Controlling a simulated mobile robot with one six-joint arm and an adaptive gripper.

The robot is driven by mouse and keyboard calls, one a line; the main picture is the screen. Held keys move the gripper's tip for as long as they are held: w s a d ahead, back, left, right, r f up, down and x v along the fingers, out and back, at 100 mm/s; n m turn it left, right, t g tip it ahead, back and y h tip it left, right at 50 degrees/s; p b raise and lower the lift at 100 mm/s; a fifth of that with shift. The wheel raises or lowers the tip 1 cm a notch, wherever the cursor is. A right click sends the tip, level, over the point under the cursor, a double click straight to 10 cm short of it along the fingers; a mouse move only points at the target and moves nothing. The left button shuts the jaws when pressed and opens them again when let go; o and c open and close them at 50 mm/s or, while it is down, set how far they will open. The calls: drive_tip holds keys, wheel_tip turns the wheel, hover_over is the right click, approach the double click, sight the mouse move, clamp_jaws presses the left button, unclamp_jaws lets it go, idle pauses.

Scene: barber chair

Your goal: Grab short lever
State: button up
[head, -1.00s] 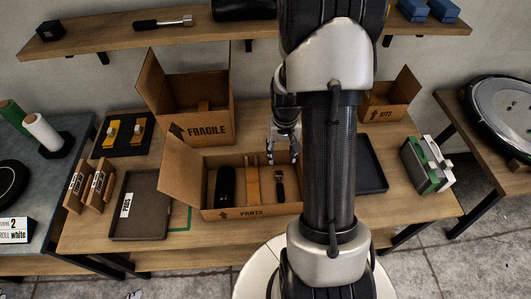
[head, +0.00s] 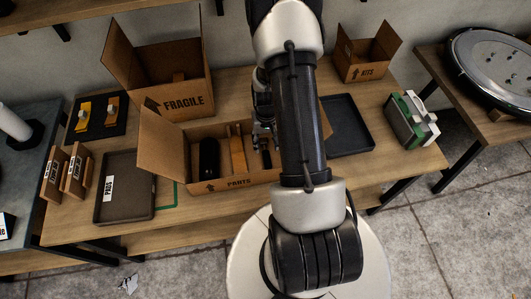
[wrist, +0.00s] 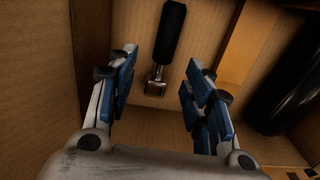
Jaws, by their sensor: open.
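The short lever, with a black grip and a metal end, lies in the open cardboard box marked PARTS (head: 237,183). In the wrist view the short lever (wrist: 168,38) lies on the box floor, its metal end pointing down the picture. In the head view only part of the short lever (head: 266,159) shows beside my arm. My gripper (head: 263,139) is over the right part of the box. In the wrist view my gripper (wrist: 161,58) is open and empty, its blue-padded fingers apart on either side of the lever's line. I see no contact with the lever.
A wooden strip (head: 237,154) and a black object (head: 209,160) lie left of the lever in the box. The FRAGILE box (head: 183,101) stands behind, the KITS box (head: 367,72) back right. A dark tray (head: 346,127) lies to the right, the PADS tray (head: 124,190) to the left.

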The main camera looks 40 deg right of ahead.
sight(265, 150)
drive_tip(key=f+b, duration=0.2)
drive_tip(key=f, duration=0.3)
drive_tip(key=shift+a, duration=0.2)
drive_tip(key=shift+r, duration=0.1)
clamp_jaws()
idle(0.3)
